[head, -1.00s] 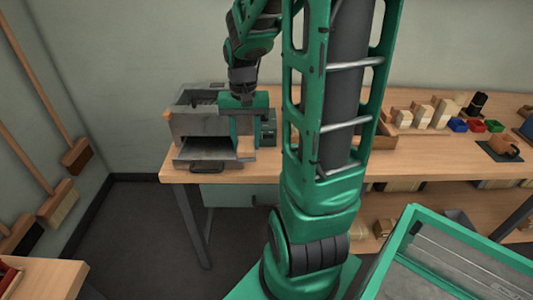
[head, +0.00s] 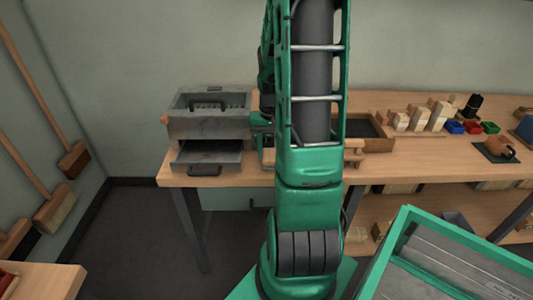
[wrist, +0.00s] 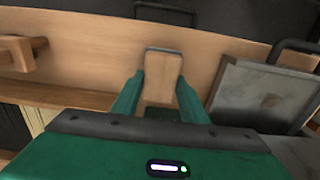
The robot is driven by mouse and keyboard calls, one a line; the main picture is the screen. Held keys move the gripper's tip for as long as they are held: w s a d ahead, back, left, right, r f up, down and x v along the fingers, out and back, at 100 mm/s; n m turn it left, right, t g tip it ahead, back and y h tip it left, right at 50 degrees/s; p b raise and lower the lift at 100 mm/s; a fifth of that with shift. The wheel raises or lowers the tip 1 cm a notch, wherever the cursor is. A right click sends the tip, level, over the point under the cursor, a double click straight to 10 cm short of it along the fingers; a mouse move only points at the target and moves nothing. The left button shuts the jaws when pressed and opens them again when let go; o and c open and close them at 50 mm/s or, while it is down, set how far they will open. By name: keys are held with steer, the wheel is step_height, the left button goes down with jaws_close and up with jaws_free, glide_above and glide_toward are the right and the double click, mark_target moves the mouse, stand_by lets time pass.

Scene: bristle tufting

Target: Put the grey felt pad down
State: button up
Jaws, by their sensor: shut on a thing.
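My gripper (wrist: 160,77) is shut on a pale wooden block with a thin grey layer along its far edge, which I take to be the grey felt pad (wrist: 163,70). In the wrist view it stands between the two green fingers, over the wooden bench top (wrist: 90,45). Its underside is hidden, so I cannot tell whether it touches the bench.
A grey metal box (head: 207,128) with its drawer (head: 207,156) pulled out stands at the bench's left end. Wooden blocks (head: 437,115) stand farther right.

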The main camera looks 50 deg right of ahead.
mark_target(269, 153)
steer(key=shift+f, duration=0.3)
steer(key=o, duration=1.3)
steer(key=shift+r, duration=0.15)
step_height(269, 153, up, 12)
steer(key=s+a+r+n, duration=0.1)
steer(key=s+a, duration=0.3)
steer(key=a, duration=0.1)
steer(key=s+a+n, duration=0.1)
steer(key=s+a, duration=0.4)
steer(key=a, duration=0.1)
steer(key=s+a+r+n, duration=0.1)
steer(key=s+a, duration=0.4)
steer(key=a, duration=0.1)
steer(key=shift+a+r+n, duration=0.2)
steer(key=shift+r+n, duration=0.1)
